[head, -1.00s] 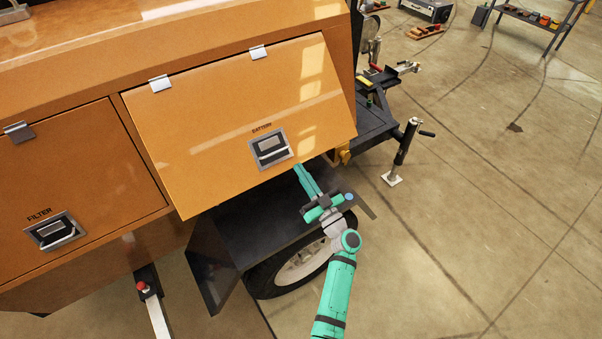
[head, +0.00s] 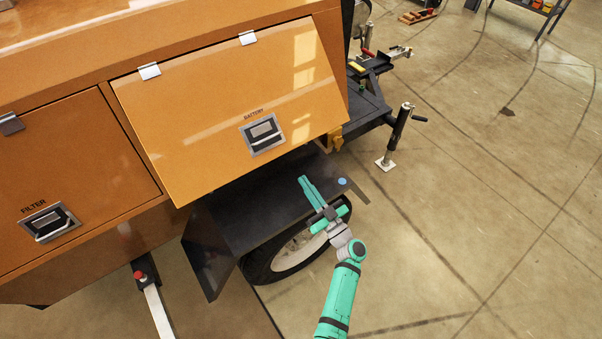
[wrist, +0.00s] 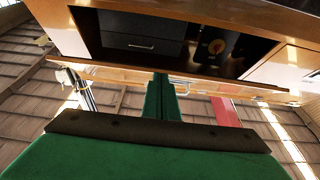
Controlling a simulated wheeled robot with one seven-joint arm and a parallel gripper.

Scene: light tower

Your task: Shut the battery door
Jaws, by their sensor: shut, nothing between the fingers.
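The battery door (head: 205,115) is an orange panel labelled BATTERY, hinged along its top edge. It is tilted outward, its lower edge standing away from the cabinet. Its latch handle (head: 263,134) sits in a metal plate near the lower middle. My gripper (head: 304,181) is shut and empty, below and apart from the door's lower edge, over the black fender. In the wrist view my gripper's shut green fingers (wrist: 161,97) point toward the open compartment (wrist: 150,40), which holds a dark drawer-like box and a round dial. The door's inner side is hidden in the head view.
The closed filter door (head: 70,165) is at the left. The black fender (head: 255,205) and wheel (head: 290,255) lie below the battery door. A jack stand (head: 398,135) and tow hitch stand at the right. The floor to the right is open.

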